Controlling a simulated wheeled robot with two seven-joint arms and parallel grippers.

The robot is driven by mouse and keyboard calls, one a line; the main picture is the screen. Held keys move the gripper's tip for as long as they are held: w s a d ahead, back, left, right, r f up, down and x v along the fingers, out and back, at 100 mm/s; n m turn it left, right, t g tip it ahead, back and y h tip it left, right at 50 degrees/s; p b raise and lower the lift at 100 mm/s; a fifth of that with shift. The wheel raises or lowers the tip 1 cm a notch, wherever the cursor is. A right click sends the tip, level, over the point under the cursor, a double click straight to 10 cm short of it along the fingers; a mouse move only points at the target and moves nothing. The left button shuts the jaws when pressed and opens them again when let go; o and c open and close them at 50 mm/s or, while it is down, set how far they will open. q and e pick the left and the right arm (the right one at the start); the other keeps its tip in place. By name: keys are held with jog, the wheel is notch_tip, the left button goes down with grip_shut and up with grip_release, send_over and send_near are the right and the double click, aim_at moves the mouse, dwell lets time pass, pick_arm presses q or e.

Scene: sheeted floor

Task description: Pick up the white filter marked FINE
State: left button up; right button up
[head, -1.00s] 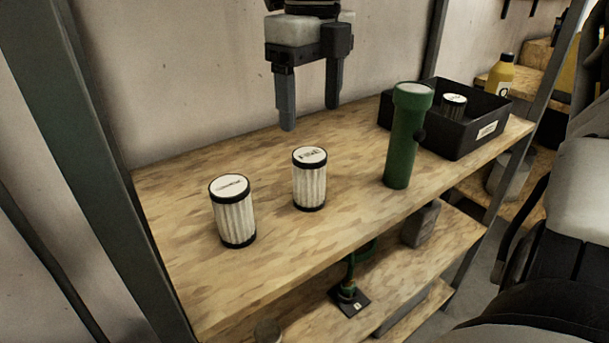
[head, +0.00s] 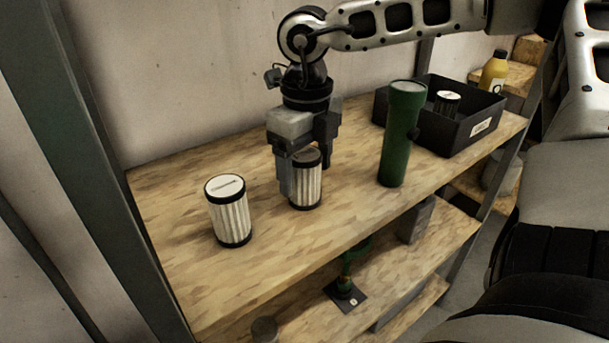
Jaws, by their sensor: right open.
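Two white pleated filters with black end caps stand upright on the wooden shelf. The left filter (head: 230,214) has a label on top too small to read, and no gripper is near it. The middle filter (head: 310,188) stands between the fingers of my right gripper (head: 305,180), which is open and lowered around it from above. The gripper hides most of that filter's top, so its marking cannot be read. A third filter (head: 447,101) sits in the black bin at the back right. My left gripper is not in view.
A green flashlight-like cylinder (head: 400,140) stands upright right of my right gripper. The black bin (head: 470,133) with a white label is behind it. A yellow bottle (head: 494,72) is farther back. A lower shelf holds a green item (head: 346,285). The shelf front is clear.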

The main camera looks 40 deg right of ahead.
aim_at(310, 157)
jog(key=c, duration=1.1)
